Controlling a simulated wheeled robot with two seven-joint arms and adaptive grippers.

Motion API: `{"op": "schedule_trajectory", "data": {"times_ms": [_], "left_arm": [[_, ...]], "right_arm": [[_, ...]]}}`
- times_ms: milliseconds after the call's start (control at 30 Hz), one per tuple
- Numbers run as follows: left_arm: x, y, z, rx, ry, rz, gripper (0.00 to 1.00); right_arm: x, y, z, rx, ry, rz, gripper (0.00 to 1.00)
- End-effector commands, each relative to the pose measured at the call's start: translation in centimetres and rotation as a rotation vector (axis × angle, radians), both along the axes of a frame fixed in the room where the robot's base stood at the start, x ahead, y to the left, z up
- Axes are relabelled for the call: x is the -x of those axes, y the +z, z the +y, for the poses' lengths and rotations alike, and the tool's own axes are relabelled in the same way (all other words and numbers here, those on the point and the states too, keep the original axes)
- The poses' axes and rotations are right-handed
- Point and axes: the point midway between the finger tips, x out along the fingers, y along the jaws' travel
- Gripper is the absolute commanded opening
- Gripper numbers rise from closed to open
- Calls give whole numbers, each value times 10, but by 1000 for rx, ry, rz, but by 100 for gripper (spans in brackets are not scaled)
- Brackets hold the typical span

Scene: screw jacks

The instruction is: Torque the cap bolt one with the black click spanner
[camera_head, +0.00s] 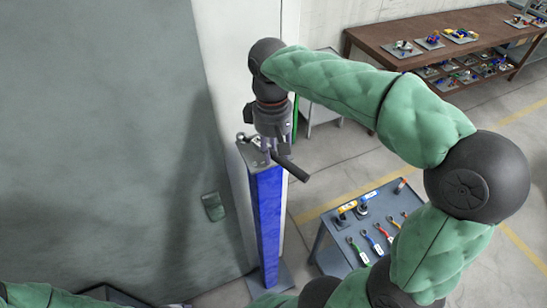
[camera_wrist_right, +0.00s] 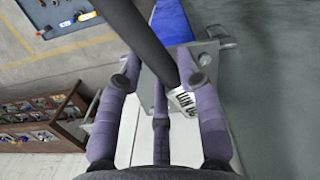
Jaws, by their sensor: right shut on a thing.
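My right gripper (camera_head: 270,155) is at the top of a blue post (camera_head: 267,215), pointing down at its grey top plate (camera_head: 250,155). It is shut on a black bar-like tool (camera_head: 291,169), which looks like the black click spanner. The tool sticks out past the post to the lower right. In the right wrist view, the spanner (camera_wrist_right: 143,30) crosses between the fingers (camera_wrist_right: 160,95), with a white lettered label (camera_wrist_right: 184,100) at its near end. A bolt-like grey part (camera_wrist_right: 205,59) shows beside the fingers; I cannot tell which bolt it is. My left gripper is out of view.
A grey tool table (camera_head: 352,243) with several coloured spanners stands to the right of the post. A brown workbench (camera_head: 470,32) with small parts is at the back right. A white wall or panel (camera_head: 225,60) stands close behind the post. Floor between is clear.

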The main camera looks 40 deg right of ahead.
Motion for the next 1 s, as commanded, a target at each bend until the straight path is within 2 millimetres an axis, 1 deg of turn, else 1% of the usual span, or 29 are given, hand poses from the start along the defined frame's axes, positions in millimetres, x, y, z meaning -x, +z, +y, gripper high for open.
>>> {"op": "schedule_trajectory", "data": {"times_ms": [100, 400, 600, 800, 1000], "left_arm": [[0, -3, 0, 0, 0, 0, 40], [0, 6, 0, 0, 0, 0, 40], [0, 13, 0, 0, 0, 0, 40], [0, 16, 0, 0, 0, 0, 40], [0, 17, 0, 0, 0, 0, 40]], "right_arm": [[-2, 0, -13, 0, 96, -3, 0], [-16, 2, -41, 0, 368, -2, 0], [-28, 3, -55, 0, 538, -2, 0], [-36, 2, -63, 0, 641, -1, 0], [-38, 1, -65, -1, 670, -2, 0]]}}
